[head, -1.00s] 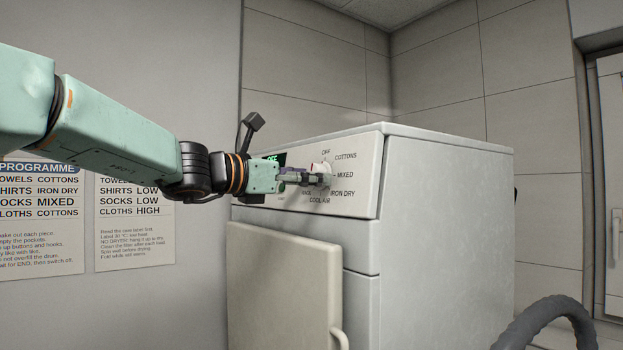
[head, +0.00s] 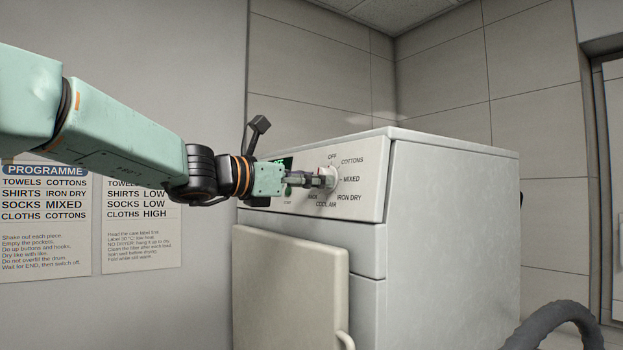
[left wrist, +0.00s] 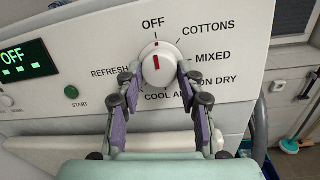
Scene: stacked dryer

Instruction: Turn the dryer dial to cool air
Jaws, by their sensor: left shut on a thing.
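The dryer (head: 455,230) stands ahead with its control panel facing my left arm. Its white dial (left wrist: 159,66) has a red mark that points up toward OFF in the left wrist view. COTTONS, MIXED, IRON DRY, COOL AIR and REFRESH are printed around it. COOL AIR lies below the dial, partly hidden by a finger. My left gripper (left wrist: 156,82) has a finger on each side of the dial and is shut on it. In the head view my left gripper (head: 325,178) reaches the dial from the left. My right gripper is out of view.
A green display (left wrist: 25,60) reads OFF, with a green START button (left wrist: 71,92) beside it. The dryer door (head: 290,285) is below the panel. Programme notices (head: 45,220) hang on the left wall. A grey hose (head: 560,325) curves at lower right.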

